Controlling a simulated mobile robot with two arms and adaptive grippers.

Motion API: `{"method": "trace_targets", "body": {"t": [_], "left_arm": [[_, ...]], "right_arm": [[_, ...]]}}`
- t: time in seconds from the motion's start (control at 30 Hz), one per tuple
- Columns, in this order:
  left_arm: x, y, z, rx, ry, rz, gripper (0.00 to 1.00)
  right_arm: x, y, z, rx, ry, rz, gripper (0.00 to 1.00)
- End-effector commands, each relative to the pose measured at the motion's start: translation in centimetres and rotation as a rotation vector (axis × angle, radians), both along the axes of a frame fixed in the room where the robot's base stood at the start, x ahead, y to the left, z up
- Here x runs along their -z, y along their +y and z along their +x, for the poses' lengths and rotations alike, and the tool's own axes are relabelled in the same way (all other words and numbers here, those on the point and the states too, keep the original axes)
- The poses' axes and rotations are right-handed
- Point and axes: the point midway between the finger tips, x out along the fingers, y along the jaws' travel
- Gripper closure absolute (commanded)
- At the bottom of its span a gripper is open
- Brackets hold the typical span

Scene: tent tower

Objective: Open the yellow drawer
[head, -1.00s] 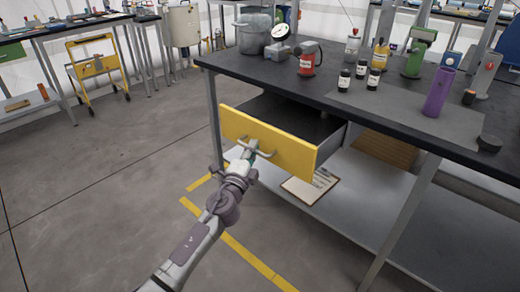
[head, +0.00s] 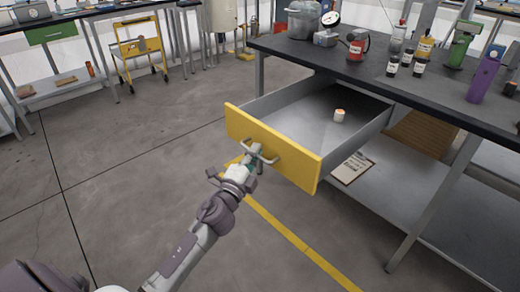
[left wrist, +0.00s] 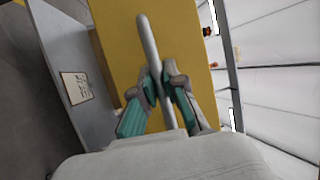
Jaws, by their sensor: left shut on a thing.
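The yellow drawer (head: 292,159) is pulled well out from under the dark workbench, and its grey inside shows. A small whitish-orange cylinder (head: 339,116) stands on the drawer floor. My left gripper (head: 250,160) is at the metal handle (head: 262,153) on the yellow front. In the left wrist view my left gripper (left wrist: 160,84) has its fingers closed on either side of the handle bar (left wrist: 149,48). The yellow front (left wrist: 110,30) fills the middle of that view. My right gripper is not in view.
The workbench (head: 345,66) carries a pot, a gauge, a red can and several bottles. A clipboard (head: 352,167) lies on the lower shelf. A yellow cart (head: 141,48) stands at the back left. The floor left of the drawer is clear.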

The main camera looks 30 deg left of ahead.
Motion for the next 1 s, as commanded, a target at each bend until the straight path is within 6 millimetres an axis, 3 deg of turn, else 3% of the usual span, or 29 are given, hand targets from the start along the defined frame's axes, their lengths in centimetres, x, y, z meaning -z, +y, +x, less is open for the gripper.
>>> {"method": "trace_targets", "body": {"t": [0.57,0.6,0.73,1.0], "left_arm": [[0.04,0.23,-0.6,-0.001,0.001,-0.001,1.0],[0.04,0.23,-0.6,-0.001,0.001,-0.001,0.86],[0.04,0.22,-0.6,-0.001,0.001,-0.001,0.64],[0.01,0.24,-0.61,-0.001,0.0,-0.001,0.63]], "right_arm": [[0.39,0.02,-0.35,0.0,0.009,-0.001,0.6],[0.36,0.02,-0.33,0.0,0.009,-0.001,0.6],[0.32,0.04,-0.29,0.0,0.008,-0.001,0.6],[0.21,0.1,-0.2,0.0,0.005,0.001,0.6]]}}
